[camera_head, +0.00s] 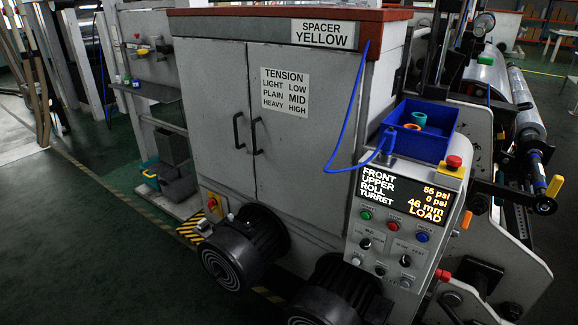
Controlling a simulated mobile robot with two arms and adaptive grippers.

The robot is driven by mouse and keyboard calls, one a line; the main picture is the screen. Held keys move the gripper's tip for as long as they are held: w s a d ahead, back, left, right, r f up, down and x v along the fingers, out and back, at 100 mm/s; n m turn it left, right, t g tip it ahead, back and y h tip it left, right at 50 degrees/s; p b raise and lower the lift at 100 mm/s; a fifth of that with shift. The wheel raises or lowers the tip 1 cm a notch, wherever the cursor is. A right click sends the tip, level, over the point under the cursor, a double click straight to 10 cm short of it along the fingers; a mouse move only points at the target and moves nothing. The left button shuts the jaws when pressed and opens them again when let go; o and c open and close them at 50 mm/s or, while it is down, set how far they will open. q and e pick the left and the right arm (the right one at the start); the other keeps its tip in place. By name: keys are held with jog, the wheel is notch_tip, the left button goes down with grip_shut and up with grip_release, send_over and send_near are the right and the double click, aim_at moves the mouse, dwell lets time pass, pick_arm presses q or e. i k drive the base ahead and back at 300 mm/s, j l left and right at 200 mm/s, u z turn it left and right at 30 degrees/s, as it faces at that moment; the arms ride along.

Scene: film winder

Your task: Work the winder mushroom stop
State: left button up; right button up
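A red mushroom button on a yellow base (454,163) sits at the top right corner of the winder's control panel (372,236). Nothing touches it. Whether it is pressed in or out cannot be told at this size. A second red button on a yellow box (212,204) is low on the left, beside the grey cabinet. Neither of my grippers is in view.
A blue bin (430,146) with ring-shaped parts stands just above the panel, and a blue hose (350,160) loops beside it. The panel's display (402,197) reads LOAD. Black ribbed cylinders (245,245) jut out low in front of the cabinet (205,85). Floor at left is clear.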

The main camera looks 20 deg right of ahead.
aim_at(453, 161)
jog(key=z, duration=1.5)
